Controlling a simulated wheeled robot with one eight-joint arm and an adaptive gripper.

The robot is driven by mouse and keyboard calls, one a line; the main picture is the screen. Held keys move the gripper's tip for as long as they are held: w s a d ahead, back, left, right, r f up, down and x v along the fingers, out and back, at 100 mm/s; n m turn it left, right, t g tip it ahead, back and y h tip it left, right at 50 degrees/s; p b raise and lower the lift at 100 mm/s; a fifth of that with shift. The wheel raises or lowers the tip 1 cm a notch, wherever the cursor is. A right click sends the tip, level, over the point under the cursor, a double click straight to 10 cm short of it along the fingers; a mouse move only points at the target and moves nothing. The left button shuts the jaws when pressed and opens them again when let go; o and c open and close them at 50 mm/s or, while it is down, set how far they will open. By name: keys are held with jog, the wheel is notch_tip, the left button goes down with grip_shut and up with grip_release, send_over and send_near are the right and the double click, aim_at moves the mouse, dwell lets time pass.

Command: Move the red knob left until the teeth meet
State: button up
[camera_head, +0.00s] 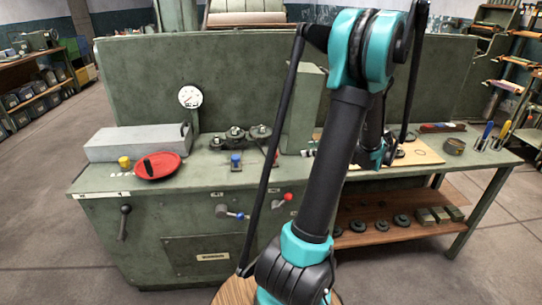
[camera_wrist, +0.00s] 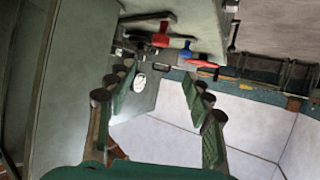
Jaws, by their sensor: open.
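A red knob (camera_head: 288,196) on a short lever sticks out of the green machine's front apron (camera_head: 150,235), right of a blue-knobbed lever (camera_head: 241,216). A smaller red part (camera_head: 276,158) shows on the top, partly behind my arm; I cannot tell which red one the task means. My gripper (camera_head: 376,156) is over the right side, partly hidden by my arm. In the wrist view my gripper (camera_wrist: 158,92) is open and empty, with a red knob (camera_wrist: 160,40) and a blue one (camera_wrist: 186,52) beyond its fingers, apart from them. No meshing teeth can be made out.
A black lever (camera_head: 123,222) hangs at the front left. A wooden shelf (camera_head: 365,238) holds loose parts.

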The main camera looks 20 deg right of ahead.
aim_at(274, 153)
jog(key=x, duration=1.7)
jog(key=shift+w+a, duration=0.1)
jog(key=shift+a, duration=0.05)
grip_shut()
